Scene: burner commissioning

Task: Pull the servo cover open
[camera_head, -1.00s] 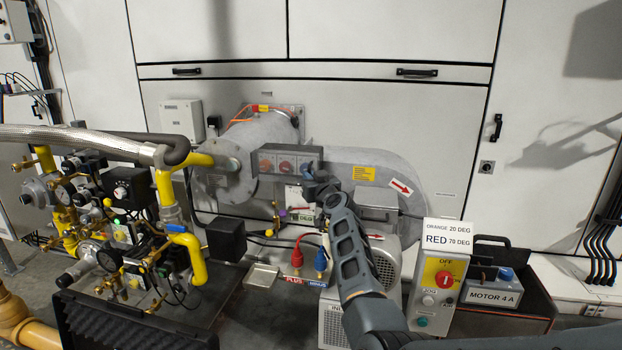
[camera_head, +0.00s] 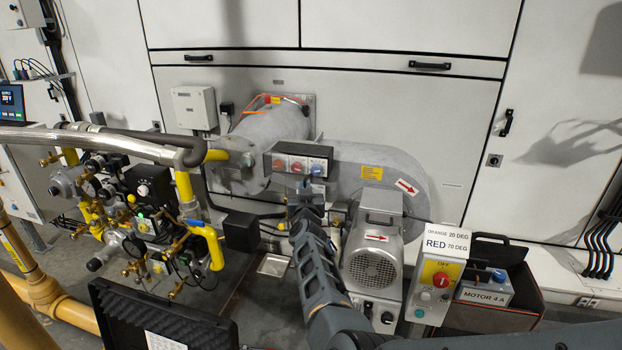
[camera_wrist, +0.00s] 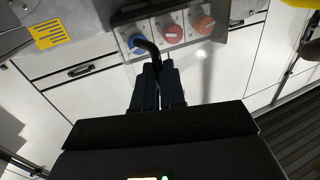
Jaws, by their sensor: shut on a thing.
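The servo box (camera_head: 298,160) is a dark housing with two red-orange dials and one blue dial, mounted at the front of the grey burner; its dials also show upside down in the wrist view (camera_wrist: 172,33). A clear, glassy panel that looks like the servo cover (camera_wrist: 207,70) spreads below the dials in the wrist view. Its outline is hard to tell in the head view. My gripper (camera_wrist: 158,68) is shut on a dark bent handle (camera_wrist: 147,46) beside the blue dial. In the head view my gripper (camera_head: 305,186) is just below the box, and the handle is hard to make out.
Yellow gas pipes and valves (camera_head: 183,185) stand at left. The blower motor (camera_head: 372,256) and switch box (camera_head: 436,278) stand close to the right of my arm. An open black case (camera_head: 150,320) is at the front left. A small tray (camera_head: 273,265) lies on the floor.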

